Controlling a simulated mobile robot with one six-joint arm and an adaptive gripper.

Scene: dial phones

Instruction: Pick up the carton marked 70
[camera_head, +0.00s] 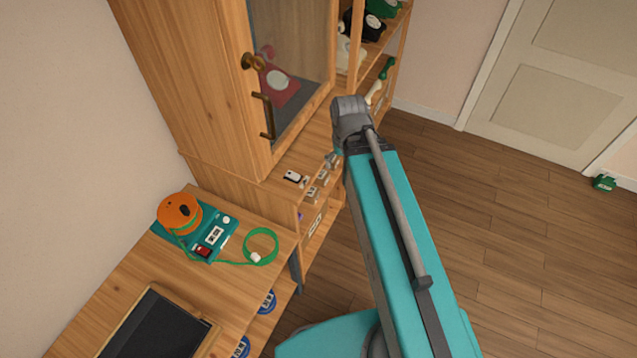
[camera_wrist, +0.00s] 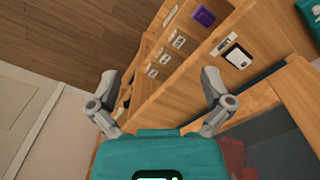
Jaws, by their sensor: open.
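No marking that I can read as 70 shows. Several small pale boxes with dark markings stand in the open front of the wooden cabinet; one is the small box (camera_head: 311,193) in the head view. In the wrist view, a small box (camera_wrist: 178,40) is one of a row beyond my fingers, its marking too small to read. I cannot tell which, if any, is the carton. My gripper (camera_wrist: 160,76) is open and empty, its two grey fingers spread wide toward the cabinet front. In the head view my arm hides part of the cabinet's side and most of the gripper.
A white object (camera_head: 292,176) lies on the cabinet ledge below the glass door (camera_head: 290,60). A purple item (camera_wrist: 205,15) is near the boxes. A desk holds a teal device (camera_head: 212,235), orange reel (camera_head: 179,212) and green cord (camera_head: 262,244). Floor (camera_head: 500,200) at right is mostly clear.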

